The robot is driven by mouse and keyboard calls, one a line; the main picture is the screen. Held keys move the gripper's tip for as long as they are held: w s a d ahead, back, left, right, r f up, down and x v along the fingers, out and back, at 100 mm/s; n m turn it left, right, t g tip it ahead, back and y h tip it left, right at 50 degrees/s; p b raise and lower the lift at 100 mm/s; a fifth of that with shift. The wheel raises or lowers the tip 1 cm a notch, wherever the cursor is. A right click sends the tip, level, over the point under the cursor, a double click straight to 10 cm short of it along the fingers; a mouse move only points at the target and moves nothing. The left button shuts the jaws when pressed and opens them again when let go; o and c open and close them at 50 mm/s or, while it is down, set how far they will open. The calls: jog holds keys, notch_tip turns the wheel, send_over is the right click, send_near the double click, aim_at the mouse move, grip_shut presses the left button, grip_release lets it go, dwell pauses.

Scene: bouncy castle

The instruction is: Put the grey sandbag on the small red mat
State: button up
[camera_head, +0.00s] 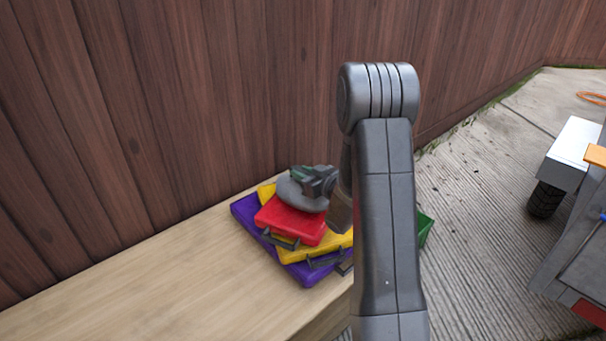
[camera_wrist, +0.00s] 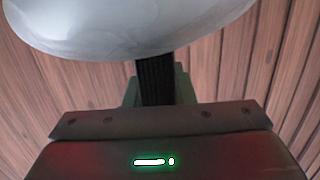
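The grey sandbag (camera_head: 287,191) is round and flat. In the camera_head view it is at the small red mat (camera_head: 290,224), over its back part; I cannot tell whether it rests on the mat or hangs just above it. My gripper (camera_head: 318,181) is at the sandbag's right side and appears shut on it. In the camera_wrist view the sandbag (camera_wrist: 130,25) fills the top and hides the fingertips; the dark fingers below it are close together. The red mat lies on top of a stack of yellow and purple mats.
The yellow mat (camera_head: 290,254) and purple mat (camera_head: 303,273) lie on a wooden bench (camera_head: 190,280) beside a brown plank fence (camera_head: 180,100). A green object (camera_head: 425,229) shows partly behind my arm. At right stand a white box-like thing (camera_head: 573,138) and a black wheel (camera_head: 545,201).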

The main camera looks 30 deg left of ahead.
jog(key=o, duration=0.4)
jog(key=shift+d+r+p, duration=0.1)
jog(key=shift+r+p, duration=0.15)
jog(key=shift+p, duration=0.05)
jog(key=p+v, duration=0.1)
jog(key=v, duration=1)
jog(key=shift+s+d+p, duration=0.2)
jog(key=shift+d+p, duration=0.15)
jog(key=b+x, duration=0.2)
jog(key=x, duration=1)
jog(key=shift+r+p, duration=0.5)
jog(key=shift+r, duration=0.85)
